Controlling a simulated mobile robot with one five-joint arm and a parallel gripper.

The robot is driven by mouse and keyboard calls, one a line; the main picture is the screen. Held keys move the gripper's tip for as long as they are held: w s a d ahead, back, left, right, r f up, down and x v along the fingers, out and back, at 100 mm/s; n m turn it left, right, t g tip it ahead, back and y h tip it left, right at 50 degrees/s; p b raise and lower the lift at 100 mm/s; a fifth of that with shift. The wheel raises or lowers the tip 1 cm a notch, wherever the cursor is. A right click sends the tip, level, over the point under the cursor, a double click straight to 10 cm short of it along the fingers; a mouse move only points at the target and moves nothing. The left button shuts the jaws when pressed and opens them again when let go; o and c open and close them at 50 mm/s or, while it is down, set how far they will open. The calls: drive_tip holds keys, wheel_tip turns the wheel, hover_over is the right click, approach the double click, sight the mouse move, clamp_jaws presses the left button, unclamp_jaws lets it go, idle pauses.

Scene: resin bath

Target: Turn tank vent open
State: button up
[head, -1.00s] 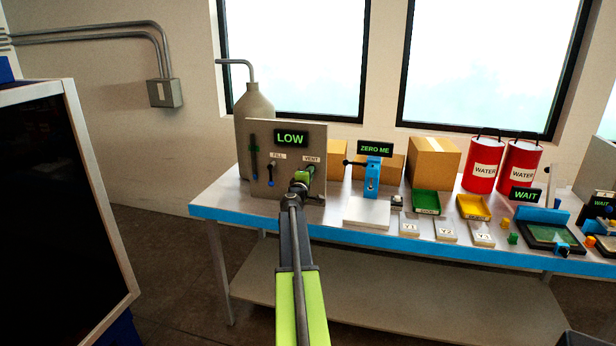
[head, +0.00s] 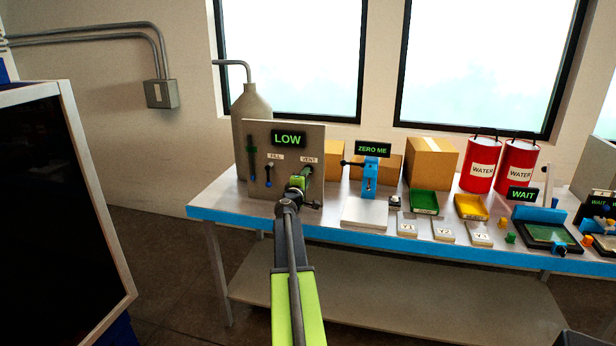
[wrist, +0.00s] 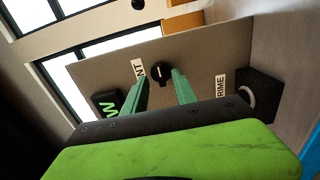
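The tank panel (head: 303,135) is a grey upright plate with a green LOW display (head: 288,139), in front of a grey tank (head: 253,103). The vent knob (wrist: 159,73) is a small black dial with a white mark, beside the VENT label (head: 309,160). In the head view my gripper hides the knob. My gripper (wrist: 161,77) is open, with its green fingertips on either side of the knob in the wrist view. I cannot tell if they touch it. My gripper also shows at the panel in the head view (head: 303,178).
The FILL lever (head: 269,173) is left of my gripper on the panel. A black part with a ring (wrist: 257,95) sits by the PRIME label. A white scale plate (head: 365,212) and a blue stand (head: 371,177) are close on the right. The floor before the table is open.

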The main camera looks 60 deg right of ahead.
drive_tip(key=v, duration=1.4)
